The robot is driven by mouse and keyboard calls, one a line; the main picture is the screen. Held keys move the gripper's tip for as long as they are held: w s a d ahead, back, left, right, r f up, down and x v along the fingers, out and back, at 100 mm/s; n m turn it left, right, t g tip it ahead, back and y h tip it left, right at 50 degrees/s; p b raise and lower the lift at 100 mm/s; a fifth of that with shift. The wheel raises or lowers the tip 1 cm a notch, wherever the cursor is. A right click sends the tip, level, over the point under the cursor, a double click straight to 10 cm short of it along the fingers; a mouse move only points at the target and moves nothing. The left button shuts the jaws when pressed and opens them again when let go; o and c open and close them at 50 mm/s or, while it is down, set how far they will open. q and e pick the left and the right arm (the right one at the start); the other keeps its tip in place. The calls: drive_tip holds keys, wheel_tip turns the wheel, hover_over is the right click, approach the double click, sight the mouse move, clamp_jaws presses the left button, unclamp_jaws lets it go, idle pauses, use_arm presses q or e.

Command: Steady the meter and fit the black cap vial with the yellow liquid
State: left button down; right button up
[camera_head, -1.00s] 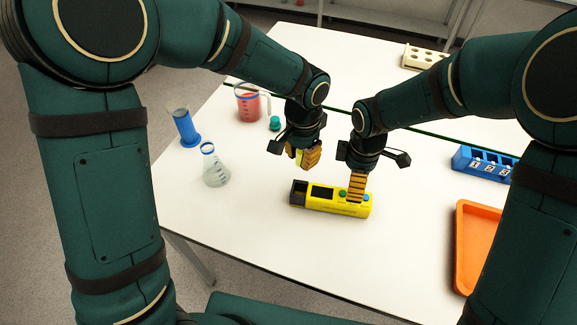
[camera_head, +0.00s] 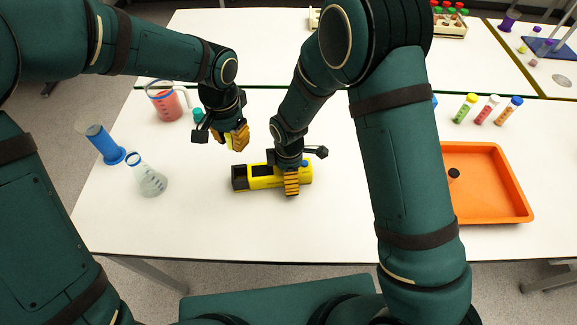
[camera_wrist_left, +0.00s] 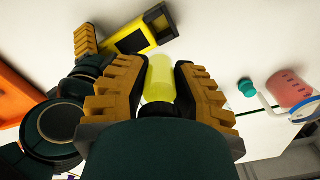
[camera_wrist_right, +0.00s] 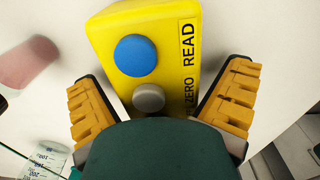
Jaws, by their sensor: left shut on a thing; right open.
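The yellow meter (camera_head: 265,183) lies on the white table, with a dark opening at its left end and a dark screen. My left gripper (camera_head: 237,138) is above and behind the meter's left end. In the left wrist view it is shut on the vial with yellow liquid (camera_wrist_left: 160,78), whose cap end is mostly hidden between the fingers. My right gripper (camera_head: 291,184) is open at the meter's right part. In the right wrist view its fingers straddle the meter (camera_wrist_right: 178,28), beside a blue button (camera_wrist_right: 135,55) and a grey one; contact cannot be told.
A beaker of red liquid (camera_head: 167,104), a flask (camera_head: 151,182) and a blue cylinder (camera_head: 104,146) stand at left. An orange tray (camera_head: 490,213) holding a dark-ended thing is at right. Several colour-capped vials (camera_head: 485,112) stand behind it. The table's front is clear.

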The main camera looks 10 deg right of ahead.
drive_tip(key=shift+f, duration=0.1)
drive_tip(key=c, duration=1.4)
drive_tip(key=shift+w, duration=0.1)
use_arm(q)
drive_tip(key=shift+n, duration=0.4)
drive_tip(key=shift+f, duration=5.15)
